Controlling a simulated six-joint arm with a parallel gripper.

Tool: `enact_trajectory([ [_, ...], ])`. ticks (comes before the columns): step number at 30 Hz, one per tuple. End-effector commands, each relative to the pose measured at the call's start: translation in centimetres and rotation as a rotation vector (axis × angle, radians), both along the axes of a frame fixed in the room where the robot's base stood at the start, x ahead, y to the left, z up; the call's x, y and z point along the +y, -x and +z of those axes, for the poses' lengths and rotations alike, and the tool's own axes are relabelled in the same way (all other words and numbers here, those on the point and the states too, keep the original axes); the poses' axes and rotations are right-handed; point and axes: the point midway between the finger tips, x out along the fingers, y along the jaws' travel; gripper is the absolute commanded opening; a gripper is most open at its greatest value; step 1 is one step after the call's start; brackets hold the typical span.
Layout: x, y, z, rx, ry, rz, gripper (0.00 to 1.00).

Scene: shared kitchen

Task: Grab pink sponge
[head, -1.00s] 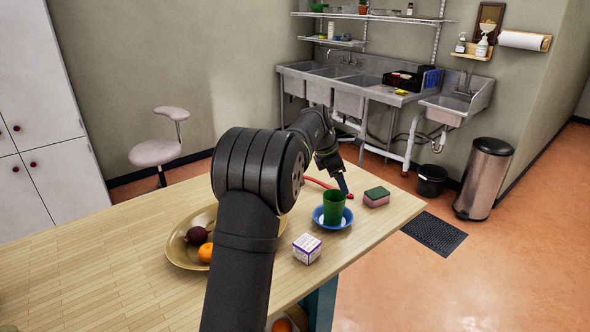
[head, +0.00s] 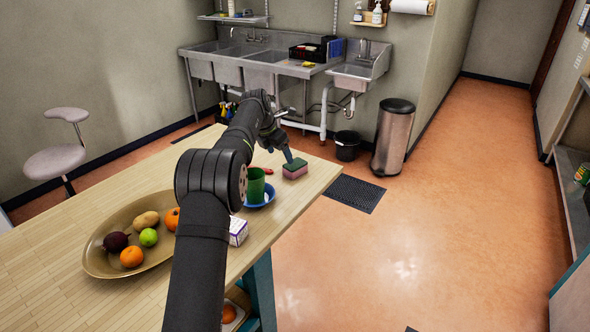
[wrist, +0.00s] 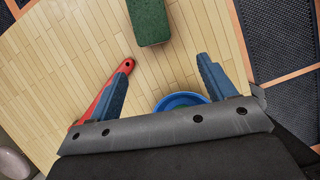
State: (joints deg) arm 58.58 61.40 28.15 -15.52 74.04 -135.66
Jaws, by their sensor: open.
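The pink sponge (head: 294,173) has a green top and lies flat on the wooden table near its far right corner. In the wrist view only the green top of the sponge (wrist: 149,21) shows, at the upper edge, beyond the fingertips and roughly between their lines. My gripper (head: 287,157) is just behind and left of the sponge in the head view. In the wrist view my gripper (wrist: 165,67) is open, with its two blue fingers apart and nothing between them.
A blue saucer (wrist: 180,100) sits close by the right finger; it holds a green cup (head: 255,186). A red-handled tool (wrist: 104,98) lies by the left finger. A white box (head: 237,231) and a fruit bowl (head: 97,262) stand nearer. The table edge is close right of the sponge.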

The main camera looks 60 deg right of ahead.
Motion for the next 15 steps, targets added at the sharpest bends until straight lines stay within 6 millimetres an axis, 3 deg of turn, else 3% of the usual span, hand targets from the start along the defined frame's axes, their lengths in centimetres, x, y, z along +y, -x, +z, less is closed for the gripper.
enact_trajectory([
  [6, -1.6, 0.3, -3.9, 0.0, 0.0, -0.001, 0.76],
  [15, -2.4, 0.3, -5.7, 0.0, 0.0, -0.001, 0.76],
])
